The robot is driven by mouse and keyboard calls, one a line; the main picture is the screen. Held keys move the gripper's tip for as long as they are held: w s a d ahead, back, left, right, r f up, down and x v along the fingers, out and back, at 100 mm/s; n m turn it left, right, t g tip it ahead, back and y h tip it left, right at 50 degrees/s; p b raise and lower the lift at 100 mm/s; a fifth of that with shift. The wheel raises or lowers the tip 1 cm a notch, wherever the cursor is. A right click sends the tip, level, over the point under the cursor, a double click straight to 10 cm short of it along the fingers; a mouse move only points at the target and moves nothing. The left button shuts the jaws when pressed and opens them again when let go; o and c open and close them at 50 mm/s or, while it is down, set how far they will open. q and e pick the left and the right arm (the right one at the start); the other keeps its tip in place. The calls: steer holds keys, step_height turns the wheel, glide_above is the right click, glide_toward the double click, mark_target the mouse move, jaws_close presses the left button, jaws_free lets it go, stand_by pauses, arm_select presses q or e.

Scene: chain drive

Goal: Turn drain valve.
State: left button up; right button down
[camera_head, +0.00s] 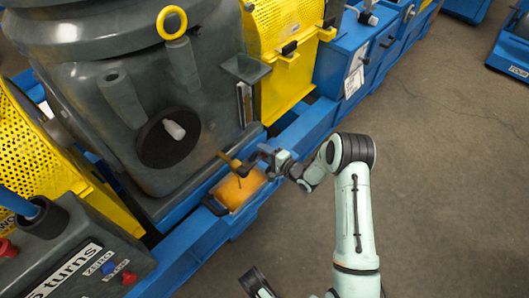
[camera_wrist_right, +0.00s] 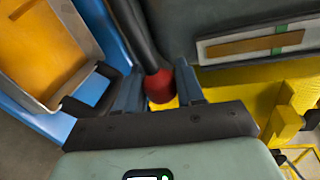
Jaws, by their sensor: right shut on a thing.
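The drain valve (camera_head: 231,163) is on the side of the big grey housing, just above a tray of orange liquid. Its dark lever with a red end (camera_wrist_right: 160,86) shows in the right wrist view. My right gripper (camera_head: 262,158) is at the lever, beside the tray's far end. In the right wrist view the right gripper (camera_wrist_right: 158,88) is shut on the lever, with the red end between its fingers. The valve's body is mostly hidden in that view. My left gripper is not clearly seen.
The metal drip tray (camera_head: 222,207) sits on the blue base frame, close beside my right gripper. A yellow perforated guard (camera_head: 262,75) stands behind. A control box (camera_head: 92,245) is at lower left.

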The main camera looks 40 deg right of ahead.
steer(key=c, duration=0.7)
jaws_free()
steer(key=shift+a, duration=0.3)
steer(key=shift+d, duration=0.1)
steer(key=shift+s+d, duration=0.1)
steer(key=shift+s, duration=0.15)
arm_select(q)
steer(key=shift+h, duration=0.3)
steer(key=r+p, duration=0.1)
steer(key=d+r+p, duration=0.1)
steer(key=r, duration=0.1)
steer(key=d+r+p, duration=0.1)
steer(key=r, duration=0.1)
steer(key=shift+s, duration=0.1)
arm_select(e)
steer(key=v, duration=1.3)
steer(key=shift+r, duration=0.1)
